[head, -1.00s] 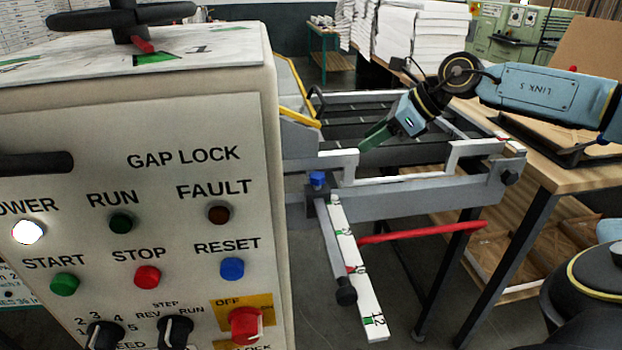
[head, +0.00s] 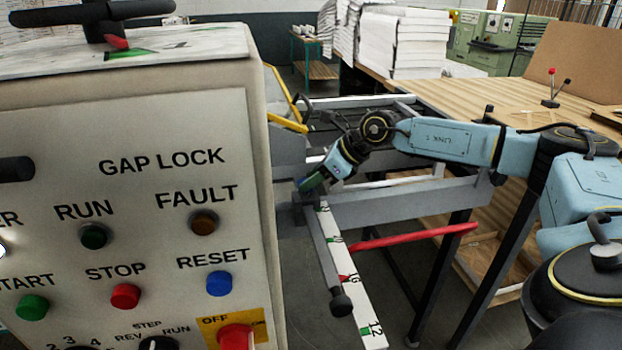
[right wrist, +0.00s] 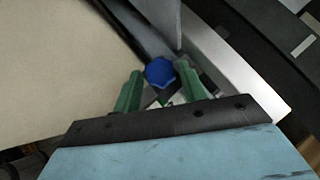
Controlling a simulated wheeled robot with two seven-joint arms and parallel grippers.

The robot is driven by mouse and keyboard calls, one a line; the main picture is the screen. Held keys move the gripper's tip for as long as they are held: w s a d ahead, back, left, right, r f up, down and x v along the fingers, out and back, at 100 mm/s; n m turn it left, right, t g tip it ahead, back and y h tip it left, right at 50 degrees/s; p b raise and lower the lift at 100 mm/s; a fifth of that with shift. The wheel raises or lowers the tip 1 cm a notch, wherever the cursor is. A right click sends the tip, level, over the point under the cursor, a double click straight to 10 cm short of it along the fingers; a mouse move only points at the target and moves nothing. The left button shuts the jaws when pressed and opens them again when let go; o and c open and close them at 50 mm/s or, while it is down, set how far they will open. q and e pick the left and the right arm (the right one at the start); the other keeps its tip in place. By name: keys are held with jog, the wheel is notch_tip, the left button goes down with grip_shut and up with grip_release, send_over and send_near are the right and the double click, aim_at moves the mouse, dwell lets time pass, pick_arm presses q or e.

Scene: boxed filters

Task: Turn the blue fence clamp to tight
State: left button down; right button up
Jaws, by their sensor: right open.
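The blue fence clamp (right wrist: 160,72) is a small blue knob in the right wrist view, between and a little beyond the green fingertips of my right gripper (right wrist: 157,85). The fingers are open, one on each side of the knob; I cannot tell whether they touch it. In the head view my right gripper (head: 306,186) is at the top end of the white scale bar (head: 348,275), and it hides the blue knob there. My left gripper is not in view.
A grey control cabinet (head: 120,180) with buttons and switches fills the left, close to the gripper. A grey rail (head: 410,200) and a red bar (head: 415,236) lie to the right. A wooden table (head: 480,95) stands behind my right arm.

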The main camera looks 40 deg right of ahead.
jog(key=shift+w+a+f, duration=0.15)
jog(key=shift+w+f, duration=0.1)
jog(key=shift+f, duration=0.05)
jog(key=shift+c, duration=0.3)
